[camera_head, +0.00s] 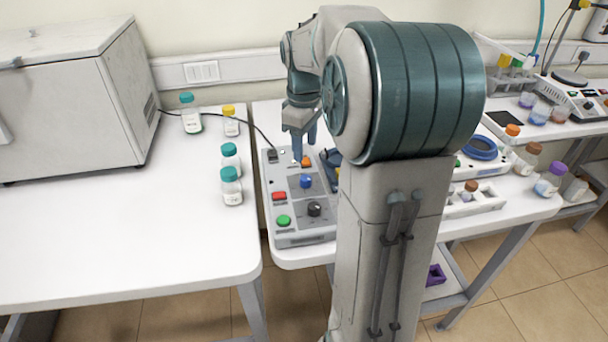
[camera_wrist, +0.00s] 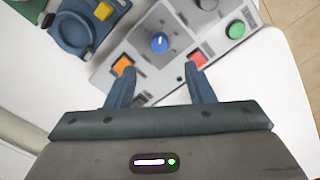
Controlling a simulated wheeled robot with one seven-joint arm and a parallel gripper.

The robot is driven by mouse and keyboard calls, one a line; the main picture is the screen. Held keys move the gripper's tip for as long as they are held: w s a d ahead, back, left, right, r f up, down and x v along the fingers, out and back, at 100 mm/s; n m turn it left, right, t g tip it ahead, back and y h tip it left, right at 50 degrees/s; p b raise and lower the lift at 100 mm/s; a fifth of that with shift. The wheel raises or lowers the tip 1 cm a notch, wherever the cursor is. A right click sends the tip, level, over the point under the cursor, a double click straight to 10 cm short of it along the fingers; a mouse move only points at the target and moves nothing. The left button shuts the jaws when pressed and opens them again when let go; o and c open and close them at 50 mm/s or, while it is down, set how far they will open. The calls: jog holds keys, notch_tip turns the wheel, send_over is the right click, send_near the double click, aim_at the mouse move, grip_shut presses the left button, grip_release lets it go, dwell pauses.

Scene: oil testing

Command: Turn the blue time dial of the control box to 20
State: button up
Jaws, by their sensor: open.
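The control box (camera_head: 270,235) lies on the white table, left of my arm in the head view. Its blue time dial (camera_head: 306,181) is on the upper part of the panel. The dial also shows in the wrist view (camera_wrist: 159,42), with a white pointer mark, ahead of my fingertips. My gripper (camera_wrist: 158,75) is open and empty, its two blue fingers apart over the box. The dial lies beyond the fingertips, roughly midway between them, and is not held. The scale numbers are too small to read.
The box also carries an orange switch (camera_wrist: 122,64), a red switch (camera_wrist: 197,58), a green button (camera_wrist: 236,30) and a black knob (camera_wrist: 206,4). A blue device (camera_wrist: 80,28) stands beside it. Several capped bottles (camera_head: 231,187) stand on the left table.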

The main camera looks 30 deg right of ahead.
aim_at(306, 178)
notch_tip(306, 178, down, 10)
jog(key=shift+w+d+f, duration=0.1)
jog(key=shift+d, duration=0.05)
dwell(0.3)
jog(key=c, duration=1)
